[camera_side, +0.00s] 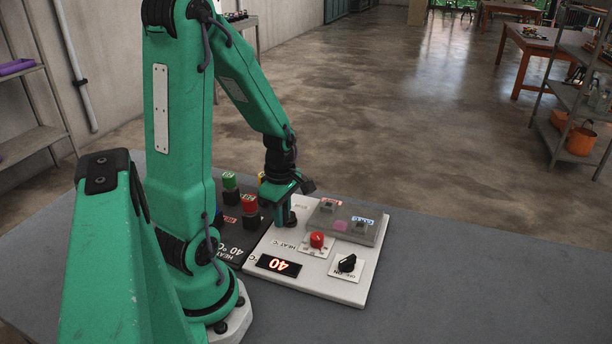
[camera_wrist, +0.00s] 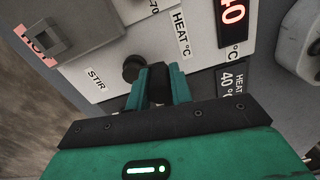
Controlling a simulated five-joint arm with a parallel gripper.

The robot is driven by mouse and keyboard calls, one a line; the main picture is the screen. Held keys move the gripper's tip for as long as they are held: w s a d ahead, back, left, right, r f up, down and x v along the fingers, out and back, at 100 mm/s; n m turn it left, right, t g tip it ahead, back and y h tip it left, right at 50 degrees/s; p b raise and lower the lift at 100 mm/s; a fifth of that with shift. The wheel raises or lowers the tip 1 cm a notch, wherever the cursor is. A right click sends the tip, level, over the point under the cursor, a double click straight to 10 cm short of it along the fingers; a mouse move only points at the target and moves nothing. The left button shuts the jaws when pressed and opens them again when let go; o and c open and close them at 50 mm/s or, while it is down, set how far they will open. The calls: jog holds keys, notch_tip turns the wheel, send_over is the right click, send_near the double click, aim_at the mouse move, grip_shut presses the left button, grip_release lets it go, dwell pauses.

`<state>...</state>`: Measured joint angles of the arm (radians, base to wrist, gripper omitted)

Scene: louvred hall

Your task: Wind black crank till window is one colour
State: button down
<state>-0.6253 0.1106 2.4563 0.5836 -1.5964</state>
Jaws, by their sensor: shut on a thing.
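A white panel (camera_side: 325,284) lies on the grey table. My gripper (camera_side: 287,222) reaches down at its far left part. In the wrist view, my gripper (camera_wrist: 160,88) is shut on a black part of the crank (camera_wrist: 159,74), beside the STIR label (camera_wrist: 97,82). A round black piece (camera_wrist: 132,68) shows just left of the fingers. The crank's lower part is hidden by the fingers, and in the side view my gripper covers it. A pink patch (camera_side: 340,226) shows in the grey box on the panel; I cannot tell whether it is the window.
A red knob (camera_side: 317,239), a black switch knob (camera_side: 347,263) and a display (camera_side: 278,265) reading 40 are on the panel. A dark panel (camera_side: 236,240) with coloured buttons adjoins the left. The table's right is clear.

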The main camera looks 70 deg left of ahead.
aim_at(284, 206)
jog(key=shift+w+a+r+n, duration=0.1)
jog(key=shift+w+a+n, duration=0.05)
jog(key=shift+w+n, duration=0.3)
jog(key=c, duration=1.6)
grip_release()
jog(key=shift+n, duration=0.35)
jog(key=o, duration=0.4)
jog(key=shift+s, duration=0.1)
jog(key=shift+o, duration=0.2)
jog(key=shift+r, duration=0.1)
jog(key=shift+s+r, duration=0.1)
jog(key=shift+r, duration=3.25)
jog(key=shift+r, duration=0.1)
notch_tip(284, 206, up, 8)
jog(key=shift+d, duration=0.2)
